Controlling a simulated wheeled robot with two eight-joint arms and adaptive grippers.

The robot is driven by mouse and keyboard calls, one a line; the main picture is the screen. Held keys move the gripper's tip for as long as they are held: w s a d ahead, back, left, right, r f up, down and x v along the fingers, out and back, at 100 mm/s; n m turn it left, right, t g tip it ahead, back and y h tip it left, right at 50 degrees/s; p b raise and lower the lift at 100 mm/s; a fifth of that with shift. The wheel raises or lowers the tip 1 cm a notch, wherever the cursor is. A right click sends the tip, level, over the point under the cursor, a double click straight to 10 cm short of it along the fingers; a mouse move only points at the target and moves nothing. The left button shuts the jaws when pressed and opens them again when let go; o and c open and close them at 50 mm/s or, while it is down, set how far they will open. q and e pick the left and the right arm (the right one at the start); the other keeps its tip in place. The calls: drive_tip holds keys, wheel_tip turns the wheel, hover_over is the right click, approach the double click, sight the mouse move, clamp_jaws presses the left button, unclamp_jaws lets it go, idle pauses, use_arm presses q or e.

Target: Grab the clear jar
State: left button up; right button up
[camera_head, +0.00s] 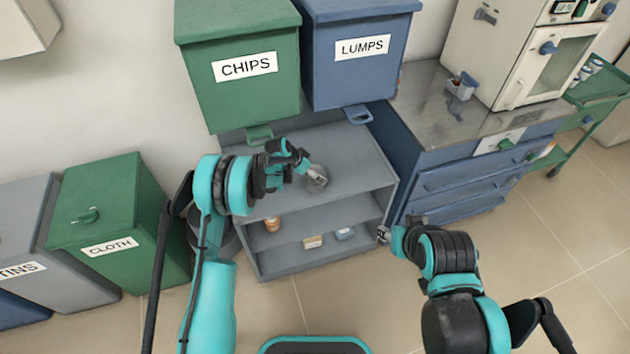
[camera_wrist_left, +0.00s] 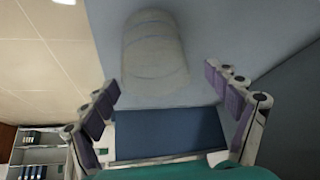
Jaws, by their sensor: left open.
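The clear jar (camera_head: 316,178) stands on the top of the grey shelf unit (camera_head: 350,150), under the bins.
The green CHIPS bin (camera_head: 240,95) and blue LUMPS bin (camera_head: 360,75) hang above the shelf. An orange jar (camera_head: 272,224) and small boxes (camera_head: 313,242) sit on the lower shelf. A blue cabinet (camera_head: 465,185) stands right, a CLOTH bin (camera_head: 110,215) left.

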use_arm(q)
drive_tip(key=b+x, duration=0.2)
drive_tip(key=x, duration=0.3)
drive_tip(key=shift+s+d+f, duration=0.1)
drive_tip(key=shift+s+d, duration=0.05)
drive_tip(key=c, duration=1.3)
drive_tip(key=shift+o, duration=0.2)
